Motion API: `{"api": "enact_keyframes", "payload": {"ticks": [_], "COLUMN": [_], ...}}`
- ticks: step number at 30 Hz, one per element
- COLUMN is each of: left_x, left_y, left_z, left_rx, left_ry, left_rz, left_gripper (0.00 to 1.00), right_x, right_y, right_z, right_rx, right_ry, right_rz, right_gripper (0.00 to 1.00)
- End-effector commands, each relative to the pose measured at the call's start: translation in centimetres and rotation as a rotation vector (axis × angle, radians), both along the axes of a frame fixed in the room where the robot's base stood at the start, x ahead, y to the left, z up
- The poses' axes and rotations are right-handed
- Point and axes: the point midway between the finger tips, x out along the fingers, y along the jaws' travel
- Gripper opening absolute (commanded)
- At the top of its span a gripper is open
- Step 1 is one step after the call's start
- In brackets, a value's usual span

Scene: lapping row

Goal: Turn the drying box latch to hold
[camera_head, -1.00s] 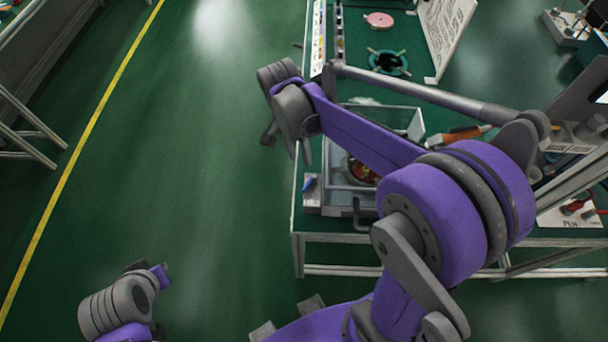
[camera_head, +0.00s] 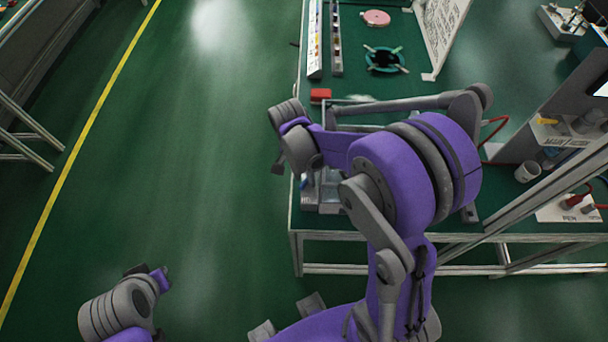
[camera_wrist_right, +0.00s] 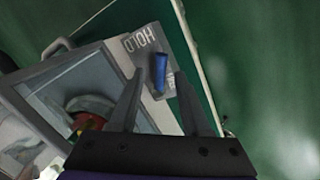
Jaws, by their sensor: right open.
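The drying box (camera_head: 330,203) stands at the near left corner of the green bench, mostly hidden behind my right arm. In the right wrist view its clear lid and grey frame (camera_wrist_right: 118,62) fill the left side. Its blue latch (camera_wrist_right: 160,72) sits on a grey plate beside printed letters that look like HOLD. My right gripper (camera_wrist_right: 158,78) is open, its two fingers apart on either side of the latch in that picture; contact cannot be told. In the head view the right gripper (camera_head: 292,165) is above the box's left edge. My left gripper (camera_head: 150,275) is low at the left, away from the bench.
A red block (camera_head: 320,95) lies behind the box. A pink disc (camera_head: 376,18) and a dark ring fixture (camera_head: 385,60) are further back. The floor left of the bench is clear.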

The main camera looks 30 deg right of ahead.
Motion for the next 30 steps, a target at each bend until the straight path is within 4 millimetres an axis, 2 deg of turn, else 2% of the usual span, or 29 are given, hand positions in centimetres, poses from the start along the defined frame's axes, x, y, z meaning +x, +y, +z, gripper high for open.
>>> {"api": "enact_keyframes", "payload": {"ticks": [2,9,10,22,30], "left_x": [0.0,0.0,0.0,-0.1,-0.5], "left_y": [0.0,0.0,0.0,0.0,0.0], "left_z": [0.0,0.0,0.0,-0.2,-1.3], "left_rx": [0.0,0.0,0.0,0.0,0.0], "left_ry": [0.0,0.0,0.0,0.001,0.009], "left_rz": [0.0,0.0,0.0,0.0,0.0], "left_gripper": [0.0,0.0,0.0,0.0,0.0], "right_x": [0.0,0.0,0.0,0.0,-0.5], "right_y": [0.0,0.0,0.0,0.0,-0.1], "right_z": [0.0,0.0,0.0,0.0,-0.1], "right_rx": [0.0,0.0,0.0,0.0,0.0], "right_ry": [0.0,0.0,0.0,0.0,0.001], "right_rz": [0.0,0.0,0.0,0.017,0.144], "right_gripper": [0.45,0.02,0.0,0.0,0.0]}}
